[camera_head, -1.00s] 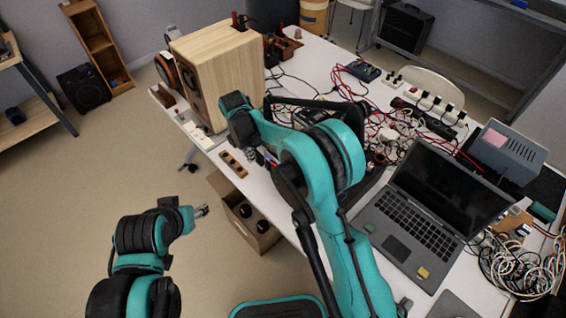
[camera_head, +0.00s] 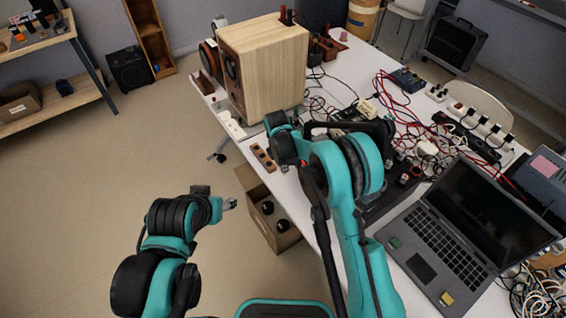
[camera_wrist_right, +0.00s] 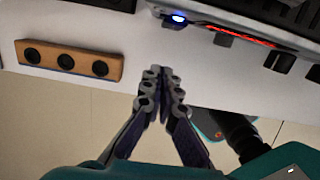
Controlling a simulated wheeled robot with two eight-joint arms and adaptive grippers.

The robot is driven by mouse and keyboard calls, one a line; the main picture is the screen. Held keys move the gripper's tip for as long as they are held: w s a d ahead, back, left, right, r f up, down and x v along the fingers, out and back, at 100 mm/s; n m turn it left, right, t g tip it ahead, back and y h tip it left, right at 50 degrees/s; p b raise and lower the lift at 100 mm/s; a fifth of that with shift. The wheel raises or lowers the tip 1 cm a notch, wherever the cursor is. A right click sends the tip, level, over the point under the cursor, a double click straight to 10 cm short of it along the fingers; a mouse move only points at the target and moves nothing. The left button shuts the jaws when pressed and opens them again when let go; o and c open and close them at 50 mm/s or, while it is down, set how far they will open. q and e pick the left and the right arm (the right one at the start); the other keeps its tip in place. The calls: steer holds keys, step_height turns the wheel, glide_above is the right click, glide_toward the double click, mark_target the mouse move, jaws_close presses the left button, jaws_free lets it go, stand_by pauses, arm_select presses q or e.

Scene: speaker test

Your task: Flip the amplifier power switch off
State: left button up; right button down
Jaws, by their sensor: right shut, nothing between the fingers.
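In the right wrist view, a dark device with a silver edge, which looks like the amplifier (camera_wrist_right: 250,22), sits at the top right. Its front edge shows a lit blue light (camera_wrist_right: 179,17) and a red glowing strip. I cannot make out the power switch or its position. My right gripper (camera_wrist_right: 160,75) is shut and empty, its fingertips below and apart from the blue light in the picture. In the head view my right arm hides most of the amplifier. My left gripper (camera_head: 231,203) is over the floor left of the table, too small to tell its jaws.
A wooden block with three dark rounds (camera_wrist_right: 70,60) lies near the table edge. A wooden speaker (camera_head: 265,70) stands behind. The laptop (camera_head: 450,235), power strip (camera_head: 470,135) and tangled cables crowd the right side. An open box (camera_head: 265,215) stands below the table edge.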

steer(key=shift+w+d+f+b, duration=0.1)
steer(key=shift+w+d+b, duration=0.05)
steer(key=shift+w+d, duration=0.55)
steer(key=shift+w+d+b, duration=0.15)
steer(key=shift+w+d, duration=0.3)
steer(key=shift+d, duration=0.4)
steer(key=shift+d+f+t+h+b, duration=0.15)
steer(key=shift+f+t+h+b, duration=0.15)
steer(key=shift+h+b, duration=0.1)
steer(key=shift+w+r, duration=0.1)
steer(key=shift+r, duration=0.15)
steer(key=shift+d+r+p, duration=0.1)
steer(key=shift+r+p, duration=0.45)
steer(key=shift+r, duration=0.25)
